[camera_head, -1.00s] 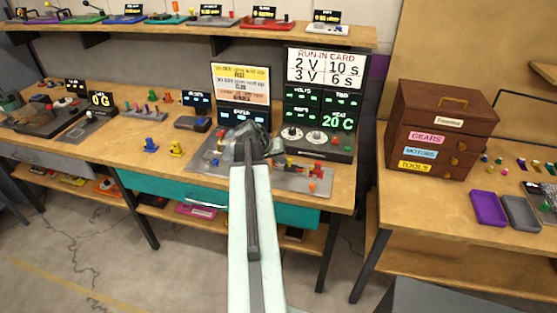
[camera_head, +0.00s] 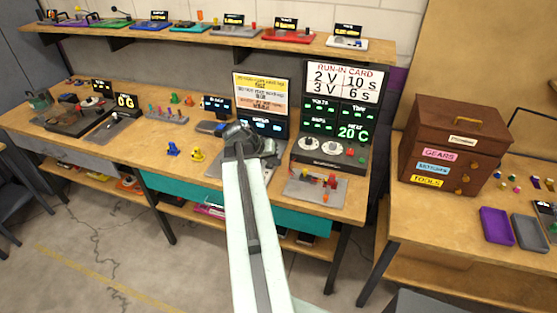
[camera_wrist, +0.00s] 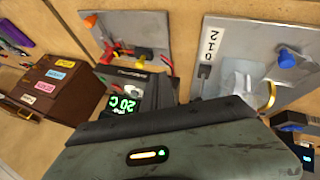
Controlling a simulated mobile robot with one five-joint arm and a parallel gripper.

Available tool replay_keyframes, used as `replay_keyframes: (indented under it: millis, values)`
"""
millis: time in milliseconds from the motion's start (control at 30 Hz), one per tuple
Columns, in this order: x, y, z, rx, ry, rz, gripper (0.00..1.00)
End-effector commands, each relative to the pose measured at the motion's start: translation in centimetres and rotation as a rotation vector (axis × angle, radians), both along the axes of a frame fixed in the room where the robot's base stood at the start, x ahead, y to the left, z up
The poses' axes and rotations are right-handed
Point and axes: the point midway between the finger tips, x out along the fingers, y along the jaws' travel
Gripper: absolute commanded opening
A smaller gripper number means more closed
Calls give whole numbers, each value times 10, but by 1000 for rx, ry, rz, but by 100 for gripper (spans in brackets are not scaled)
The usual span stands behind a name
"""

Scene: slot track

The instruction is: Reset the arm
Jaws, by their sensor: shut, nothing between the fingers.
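My arm reaches out over the workbench (camera_head: 135,135) from the bottom of the head view. My gripper (camera_head: 240,136) is at its far end, a dark shape seen from behind in front of the small screen below the note board. Its fingertips are hard to make out there. It is shut and holds nothing.
The run-in card (camera_head: 343,80) stands above a console with two dials, right of my gripper. A brown drawer chest (camera_head: 450,145) is on the right bench, with purple (camera_head: 496,226) and grey trays. Blue and yellow pieces (camera_head: 197,154) stand left of my gripper. A shelf (camera_head: 210,38) runs above.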

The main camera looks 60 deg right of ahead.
Motion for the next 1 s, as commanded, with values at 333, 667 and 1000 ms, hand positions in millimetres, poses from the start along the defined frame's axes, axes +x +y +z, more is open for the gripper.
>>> replay_keyframes:
  millis: [333,667,1000]
  values:
    - [0,-1,-1,0,-1,-1,0]
    - [110,67,-1,0,-1,203,0]
    - [275,313,-22,170,-33,653,0]
